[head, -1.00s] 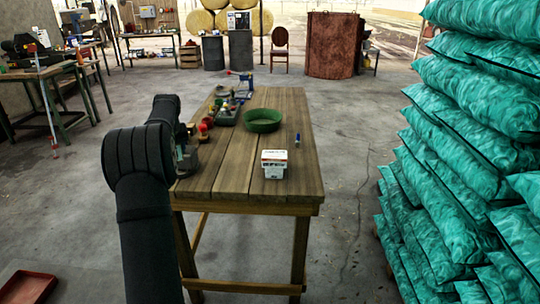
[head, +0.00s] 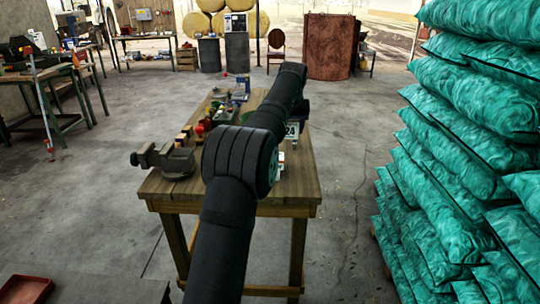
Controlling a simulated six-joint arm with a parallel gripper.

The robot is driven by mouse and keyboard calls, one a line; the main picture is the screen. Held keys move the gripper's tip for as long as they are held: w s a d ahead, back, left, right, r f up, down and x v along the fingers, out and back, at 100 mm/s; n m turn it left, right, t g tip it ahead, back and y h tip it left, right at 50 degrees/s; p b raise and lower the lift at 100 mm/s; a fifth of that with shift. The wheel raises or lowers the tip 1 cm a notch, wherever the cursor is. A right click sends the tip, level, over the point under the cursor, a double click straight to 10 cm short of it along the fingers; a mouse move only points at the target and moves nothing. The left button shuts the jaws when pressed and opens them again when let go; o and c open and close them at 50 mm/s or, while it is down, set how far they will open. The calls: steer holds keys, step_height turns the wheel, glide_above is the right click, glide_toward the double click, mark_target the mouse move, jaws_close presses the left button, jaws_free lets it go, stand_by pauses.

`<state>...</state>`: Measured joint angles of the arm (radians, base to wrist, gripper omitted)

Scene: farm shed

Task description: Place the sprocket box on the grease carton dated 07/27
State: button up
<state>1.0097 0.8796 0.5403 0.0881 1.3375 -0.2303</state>
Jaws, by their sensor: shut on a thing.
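My arm crosses the table and hides much of its middle. My gripper (head: 301,113) is mostly hidden behind my wrist, at the arm's far end. Just below it shows part of a pale box marked "24" (head: 292,130), which looks like the sprocket box held above the table. A small part of a white carton (head: 282,157) shows beside my elbow, on the near right of the table; the rest is hidden. No date can be read on it.
The wooden table (head: 303,185) carries a vise (head: 168,158) at its near left and small coloured items (head: 200,130) along its left side. Teal sacks (head: 470,150) are stacked to the right, apart from the table.

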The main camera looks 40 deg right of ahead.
steer(key=w+f, duration=0.2)
steer(key=w, duration=0.1)
steer(key=w+a+f, duration=0.1)
steer(key=w+f, duration=0.1)
steer(key=w, duration=0.2)
steer(key=w+a+f, duration=0.1)
steer(key=w+f, duration=0.2)
steer(key=w, duration=0.1)
steer(key=shift+f, duration=1.9)
steer(key=shift+f, duration=0.1)
steer(key=o, duration=1.1)
steer(key=shift+f, duration=0.1)
steer(key=shift+c, duration=0.2)
steer(key=shift+r, duration=0.45)
steer(key=v, duration=1.1)
steer(key=shift+a+r, duration=0.15)
steer(key=shift+r, duration=0.05)
